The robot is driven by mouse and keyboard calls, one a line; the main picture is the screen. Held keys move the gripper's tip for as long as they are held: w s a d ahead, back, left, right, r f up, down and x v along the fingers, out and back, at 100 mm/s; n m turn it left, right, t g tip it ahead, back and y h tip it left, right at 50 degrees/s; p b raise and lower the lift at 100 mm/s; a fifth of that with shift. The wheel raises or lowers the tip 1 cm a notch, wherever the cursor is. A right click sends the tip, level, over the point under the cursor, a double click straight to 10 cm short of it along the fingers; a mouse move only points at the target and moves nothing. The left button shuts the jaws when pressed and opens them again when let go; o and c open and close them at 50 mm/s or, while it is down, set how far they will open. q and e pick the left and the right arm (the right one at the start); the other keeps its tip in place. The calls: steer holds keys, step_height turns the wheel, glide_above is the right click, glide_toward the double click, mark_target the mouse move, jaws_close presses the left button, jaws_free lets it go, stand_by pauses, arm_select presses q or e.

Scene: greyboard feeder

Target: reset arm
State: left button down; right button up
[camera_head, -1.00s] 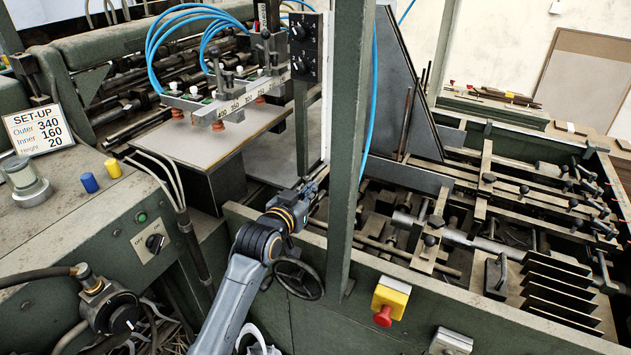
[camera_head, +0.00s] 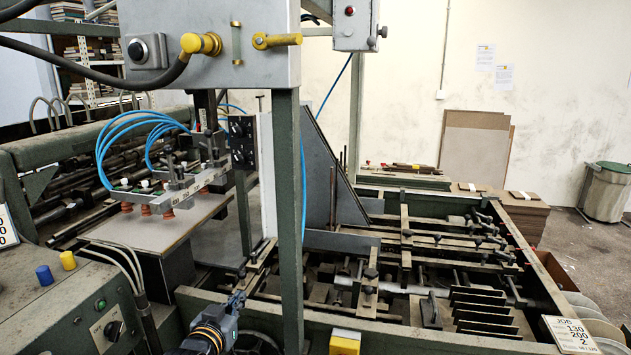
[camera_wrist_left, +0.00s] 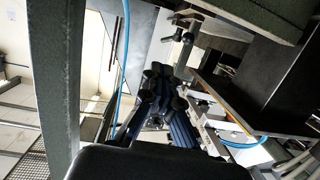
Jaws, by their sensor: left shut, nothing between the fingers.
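My left gripper (camera_head: 236,302) shows at the bottom of the head view, with my arm below it cut off by the frame edge. It stands in front of the machine's green front rail (camera_head: 300,318), left of the green upright post (camera_head: 288,200). In the left wrist view my gripper's dark fingers (camera_wrist_left: 158,85) are together with nothing between them. The wrist view looks tilted, with a green post (camera_wrist_left: 55,90) close on the left and a blue hose beside the fingers. I cannot tell whether the gripper touches anything. My right gripper is in neither view.
A suction-cup bar (camera_head: 165,192) with blue hoses hangs over a grey board (camera_head: 150,225) at left. A grey control box (camera_head: 210,45) hangs from above. The adjuster bed (camera_head: 420,270) fills the right. A job card (camera_head: 572,334) stands at lower right.

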arm_select(q)
steer(key=s+a+f+g+y+b, duration=0.15)
steer(key=s+f, duration=0.45)
steer(key=f, duration=0.8)
steer(key=s+f+g+p, duration=0.1)
steer(key=s+f+g, duration=0.2)
steer(key=s+f, duration=0.75)
steer(key=s+a+f+g+b, duration=0.1)
steer(key=s+f+g, duration=0.15)
steer(key=f, duration=1.55)
steer(key=s+a+f+g, duration=0.1)
steer(key=s+f, duration=0.5)
steer(key=s, duration=0.7)
steer(key=s+a+f+g+y, duration=0.1)
steer(key=s+f+g, duration=0.3)
steer(key=s, duration=1)
steer(key=s+a+f+g+b, duration=0.1)
steer(key=s+f+g, duration=0.1)
steer(key=s+f, duration=0.8)
steer(key=s, duration=0.4)
steer(key=shift+a+f+g, duration=0.25)
steer(key=shift+a+g, duration=0.05)
steer(key=shift+a, duration=0.1)
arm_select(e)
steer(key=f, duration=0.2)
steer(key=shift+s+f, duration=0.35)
